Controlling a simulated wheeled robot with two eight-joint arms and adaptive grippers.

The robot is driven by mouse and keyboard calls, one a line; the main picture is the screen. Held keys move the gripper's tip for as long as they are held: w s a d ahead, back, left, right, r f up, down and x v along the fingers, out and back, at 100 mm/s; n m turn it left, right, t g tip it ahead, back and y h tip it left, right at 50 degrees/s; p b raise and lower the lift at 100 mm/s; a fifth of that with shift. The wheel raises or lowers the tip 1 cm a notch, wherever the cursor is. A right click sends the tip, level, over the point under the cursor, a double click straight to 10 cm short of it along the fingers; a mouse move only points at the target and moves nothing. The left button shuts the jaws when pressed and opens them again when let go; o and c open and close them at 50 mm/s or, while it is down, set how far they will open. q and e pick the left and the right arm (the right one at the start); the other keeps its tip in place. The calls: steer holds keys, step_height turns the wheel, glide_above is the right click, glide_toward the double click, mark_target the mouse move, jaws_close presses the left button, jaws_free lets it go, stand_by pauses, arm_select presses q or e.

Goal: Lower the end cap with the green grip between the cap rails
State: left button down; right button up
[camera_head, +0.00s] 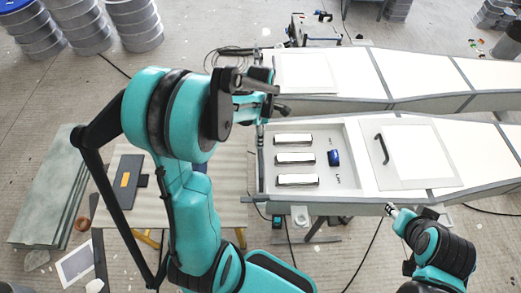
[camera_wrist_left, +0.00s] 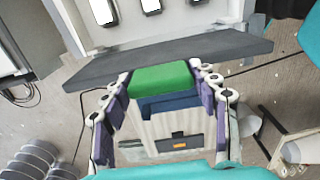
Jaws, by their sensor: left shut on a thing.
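In the left wrist view, my left gripper (camera_wrist_left: 163,80) is shut on the green grip (camera_wrist_left: 160,78), with one purple-padded finger on each side. The dark grey end cap (camera_wrist_left: 215,50) extends as a long, slightly tilted bar beyond the grip. The mould's end wall (camera_wrist_left: 150,37) lies beyond the cap; I cannot tell whether they touch. In the head view, my left gripper (camera_head: 268,95) is near the left end of the front mould (camera_head: 390,197); the cap is not clearly visible there. The cap rails cannot be made out. My right gripper (camera_head: 392,210) is by the mould's front edge, its opening unclear.
The front mould holds three white-topped dark blocks (camera_head: 294,158), a blue object (camera_head: 333,158) and a white panel with a black handle (camera_head: 382,149). A second mould (camera_head: 350,103) lies behind.

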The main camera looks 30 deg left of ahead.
arm_select(q)
step_height(320, 180, down, 4)
steer(key=shift+f+b, duration=0.25)
steer(key=shift+b, duration=0.05)
steer(key=shift+f, duration=0.4)
